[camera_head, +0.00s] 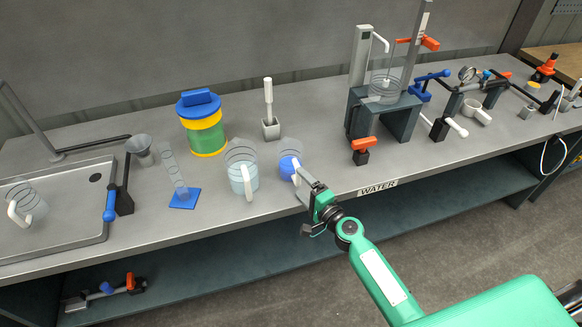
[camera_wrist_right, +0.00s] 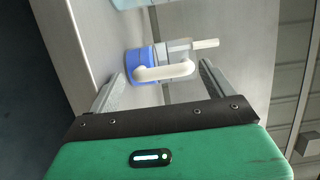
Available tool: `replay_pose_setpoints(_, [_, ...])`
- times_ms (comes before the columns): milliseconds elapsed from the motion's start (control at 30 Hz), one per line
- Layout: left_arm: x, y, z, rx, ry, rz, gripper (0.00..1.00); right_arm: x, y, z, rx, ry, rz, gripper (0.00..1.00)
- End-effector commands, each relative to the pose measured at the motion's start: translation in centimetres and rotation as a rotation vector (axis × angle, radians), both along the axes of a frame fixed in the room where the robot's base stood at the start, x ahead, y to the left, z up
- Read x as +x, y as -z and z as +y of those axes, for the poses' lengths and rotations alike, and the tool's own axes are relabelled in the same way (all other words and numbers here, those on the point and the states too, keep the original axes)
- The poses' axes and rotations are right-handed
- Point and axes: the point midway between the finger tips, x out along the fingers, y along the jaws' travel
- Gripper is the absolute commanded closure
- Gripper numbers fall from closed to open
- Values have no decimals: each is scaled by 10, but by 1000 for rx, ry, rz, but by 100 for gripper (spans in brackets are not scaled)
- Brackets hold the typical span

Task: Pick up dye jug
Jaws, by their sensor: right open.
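The dye jug (camera_head: 287,168) is a clear jug with blue liquid and a white handle. It stands upright near the front edge of the steel counter. My right gripper (camera_head: 304,182) is at its handle side, open and empty. In the right wrist view the jug's blue body (camera_wrist_right: 138,63) and white handle (camera_wrist_right: 166,73) lie ahead of my open right gripper (camera_wrist_right: 160,78), with the handle lined up between the two fingers. I cannot tell whether either finger touches it. My left gripper is not in view.
A jug of pale liquid (camera_head: 242,178) stands close left of the dye jug. A blue-based cylinder (camera_head: 184,198), a yellow-green canister (camera_head: 207,138) and a white-handled tool in a block (camera_head: 270,128) stand nearby. An orange-handled valve (camera_head: 362,152) is to the right. Bare counter (camera_head: 325,150) lies between.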

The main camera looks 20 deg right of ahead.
Motion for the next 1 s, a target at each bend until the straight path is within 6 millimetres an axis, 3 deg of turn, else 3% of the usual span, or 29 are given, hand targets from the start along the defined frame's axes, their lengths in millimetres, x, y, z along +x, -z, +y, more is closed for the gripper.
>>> replay_pose_setpoints(300, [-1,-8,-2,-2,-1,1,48,40,-3,8,0,0,-1,15])
replay_pose_setpoints(600, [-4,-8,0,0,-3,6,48,43,-2,10,-1,0,-1,15])
replay_pose_setpoints(833, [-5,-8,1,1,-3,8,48,43,-3,10,0,0,-3,58])
replay_pose_setpoints(1000, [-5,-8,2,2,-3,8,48,43,-3,10,0,0,-2,58])
